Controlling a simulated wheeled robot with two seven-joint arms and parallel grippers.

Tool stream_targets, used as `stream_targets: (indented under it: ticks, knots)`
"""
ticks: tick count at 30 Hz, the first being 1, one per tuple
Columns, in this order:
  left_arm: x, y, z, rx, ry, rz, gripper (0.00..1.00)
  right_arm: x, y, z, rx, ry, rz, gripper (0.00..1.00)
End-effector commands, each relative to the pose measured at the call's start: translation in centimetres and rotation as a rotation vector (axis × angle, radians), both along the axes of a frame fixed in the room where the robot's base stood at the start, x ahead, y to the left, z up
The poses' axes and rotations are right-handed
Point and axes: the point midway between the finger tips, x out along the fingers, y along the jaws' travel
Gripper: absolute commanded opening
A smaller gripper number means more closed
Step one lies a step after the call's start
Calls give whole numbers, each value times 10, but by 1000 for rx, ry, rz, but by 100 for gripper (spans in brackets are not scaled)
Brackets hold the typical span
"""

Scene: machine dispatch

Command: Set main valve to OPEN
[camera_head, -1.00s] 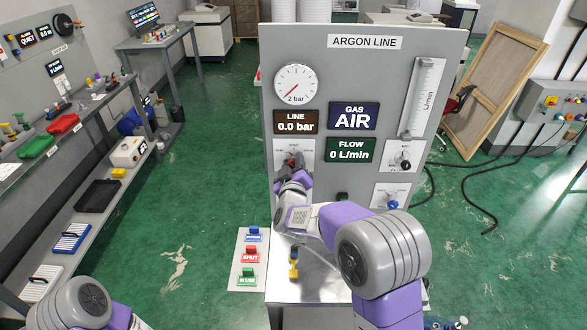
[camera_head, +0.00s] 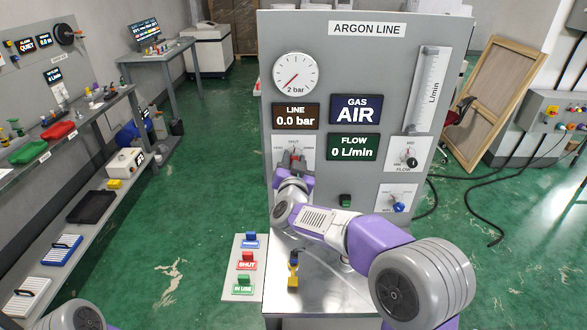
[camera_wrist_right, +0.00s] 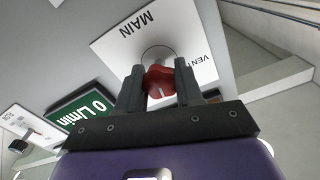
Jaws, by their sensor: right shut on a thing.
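The main valve is a red knob (camera_wrist_right: 160,82) on a white plate marked MAIN (camera_wrist_right: 128,45), which also carries the word VENT. In the head view its plate (camera_head: 281,143) is at the left of the grey ARGON LINE panel (camera_head: 366,60), with SHUT printed at its top. My right gripper (camera_wrist_right: 160,88) is shut on the red knob, one finger on each side. In the head view my right gripper (camera_head: 296,160) covers most of the knob, so its setting is hard to read. My left gripper is out of view.
The panel's displays read LINE 0.0 bar (camera_head: 296,116), GAS AIR (camera_head: 356,109) and FLOW 0 L/min (camera_head: 359,147). A FLOW knob (camera_head: 411,162) and a blue knob (camera_head: 398,207) sit at the right. A yellow-handled item (camera_head: 293,270) and a tag board (camera_head: 238,268) are below.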

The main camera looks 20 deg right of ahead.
Motion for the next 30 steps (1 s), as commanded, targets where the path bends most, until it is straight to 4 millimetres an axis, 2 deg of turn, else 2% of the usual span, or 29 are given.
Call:
stream_targets:
  ticks: [1,18,30]
  knots:
    - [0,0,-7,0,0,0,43,0,-1,-1,46,-18,-1,5]
    - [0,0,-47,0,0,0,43,0,-2,-1,555,-165,-1,5]
    - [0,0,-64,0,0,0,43,-1,-3,0,794,-233,-1,5]
